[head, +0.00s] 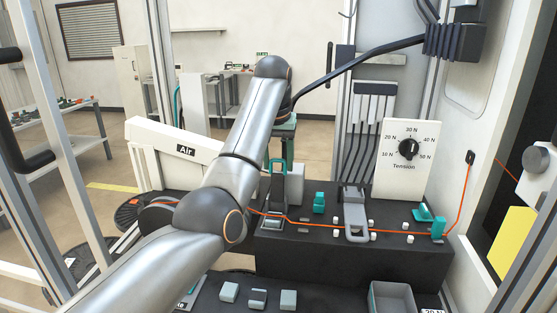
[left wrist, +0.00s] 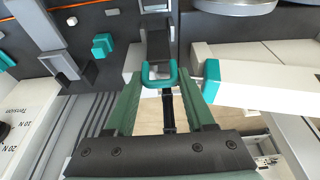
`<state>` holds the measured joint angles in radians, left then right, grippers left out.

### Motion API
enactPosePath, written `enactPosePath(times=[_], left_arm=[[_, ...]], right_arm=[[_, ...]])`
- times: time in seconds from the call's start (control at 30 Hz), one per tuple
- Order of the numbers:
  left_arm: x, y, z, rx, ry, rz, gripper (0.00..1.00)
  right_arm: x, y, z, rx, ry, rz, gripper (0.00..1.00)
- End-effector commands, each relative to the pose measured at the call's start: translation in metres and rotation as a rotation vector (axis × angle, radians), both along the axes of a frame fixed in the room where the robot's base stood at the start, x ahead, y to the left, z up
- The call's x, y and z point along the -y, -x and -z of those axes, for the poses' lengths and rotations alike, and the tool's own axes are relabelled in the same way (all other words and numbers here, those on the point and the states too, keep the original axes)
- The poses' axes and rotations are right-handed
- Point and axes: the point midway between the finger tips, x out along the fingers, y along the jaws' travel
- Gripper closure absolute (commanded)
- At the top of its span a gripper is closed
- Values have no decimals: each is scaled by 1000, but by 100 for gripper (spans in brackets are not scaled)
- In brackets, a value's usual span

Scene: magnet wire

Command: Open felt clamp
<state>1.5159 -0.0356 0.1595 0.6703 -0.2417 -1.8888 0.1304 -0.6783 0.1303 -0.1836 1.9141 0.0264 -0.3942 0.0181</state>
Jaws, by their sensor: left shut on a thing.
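The felt clamp (head: 271,222) sits at the left end of the black bench, with its dark lever standing up from the grey base. The lever's teal loop handle (left wrist: 160,76) shows between the green fingers in the left wrist view, with the dark lever arm (left wrist: 159,45) beyond it. My left gripper (head: 281,160) is shut on this handle; in the head view its fingers come down from behind the lever. An orange wire (head: 300,221) runs past the clamp base; whether it touches the felt cannot be told. My right gripper is not in view.
A grey lever device (head: 355,214), teal blocks (head: 319,202) and small white guides stand further right on the bench. A Tension dial panel (head: 408,158) stands behind. A white Air beam (head: 180,150) lies left of the clamp. Grey blocks (head: 258,298) and a grey bin (head: 391,298) are in front.

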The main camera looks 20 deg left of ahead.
Motion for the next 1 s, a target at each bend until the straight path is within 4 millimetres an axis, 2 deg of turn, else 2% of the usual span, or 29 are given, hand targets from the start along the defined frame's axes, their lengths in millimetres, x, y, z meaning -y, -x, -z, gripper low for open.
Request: enactPosePath(times=[0.03,0.27,0.57,0.77,1.0], left_arm=[[0,0,2,-5,1,1,42],[0,0,1,-4,1,1,17],[1,1,-2,-2,1,1,16],[2,8,-27,2,0,1,16],[6,23,-79,-1,1,1,16]], right_arm=[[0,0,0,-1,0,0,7],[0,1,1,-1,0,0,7],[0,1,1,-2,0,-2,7],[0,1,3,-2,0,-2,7],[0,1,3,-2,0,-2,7]])
